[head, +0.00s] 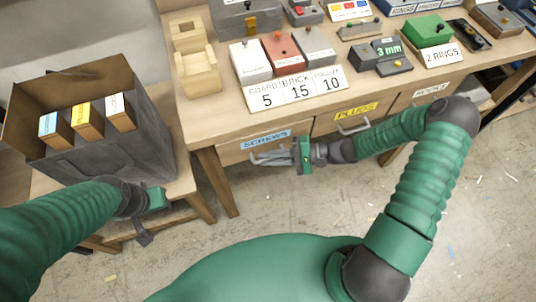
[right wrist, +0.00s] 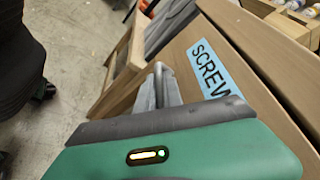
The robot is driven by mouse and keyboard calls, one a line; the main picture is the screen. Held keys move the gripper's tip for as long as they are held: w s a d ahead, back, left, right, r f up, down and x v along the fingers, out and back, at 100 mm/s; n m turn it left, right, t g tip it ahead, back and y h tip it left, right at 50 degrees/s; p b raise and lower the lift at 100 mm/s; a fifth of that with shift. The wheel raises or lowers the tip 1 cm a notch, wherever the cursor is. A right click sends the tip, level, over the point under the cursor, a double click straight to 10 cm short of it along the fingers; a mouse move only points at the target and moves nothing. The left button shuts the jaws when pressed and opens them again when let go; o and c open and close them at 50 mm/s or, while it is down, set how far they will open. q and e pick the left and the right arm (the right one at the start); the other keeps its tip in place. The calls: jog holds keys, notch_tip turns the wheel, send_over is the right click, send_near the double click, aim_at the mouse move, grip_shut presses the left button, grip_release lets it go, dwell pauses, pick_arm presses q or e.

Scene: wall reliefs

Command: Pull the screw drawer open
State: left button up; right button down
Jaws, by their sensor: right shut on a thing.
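The screw drawer (head: 235,153) is at the left end of the workbench front, with a blue SCREWS label (head: 265,140). The label also shows partly in the right wrist view (right wrist: 212,70). My right gripper (head: 272,158) reaches in from the right and is shut on the drawer's handle (head: 257,158), just below the label. The fingers (right wrist: 166,88) hide most of the handle. The drawer front looks about flush with the bench; any small gap is not clear. My left gripper (head: 148,212) is at the lower left, away from the drawer; its finger gap is unclear.
Drawers marked PLUGS (head: 356,111) and HOOKS (head: 432,89) are to the right. A sign board (head: 297,91) and several small boxes stand on the bench top (head: 215,115). A grey bin (head: 120,150) with labelled blocks stands at left. The floor before the drawer is clear.

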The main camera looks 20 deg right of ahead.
jog(key=s+p, duration=0.6)
jog(key=s, duration=1.9)
jog(key=shift+d, duration=0.45)
jog(key=shift+s, duration=0.1)
jog(key=c, duration=1.8)
grip_release()
jog(key=shift+o, duration=0.2)
jog(key=shift+d, duration=0.1)
jog(key=v, duration=1.7)
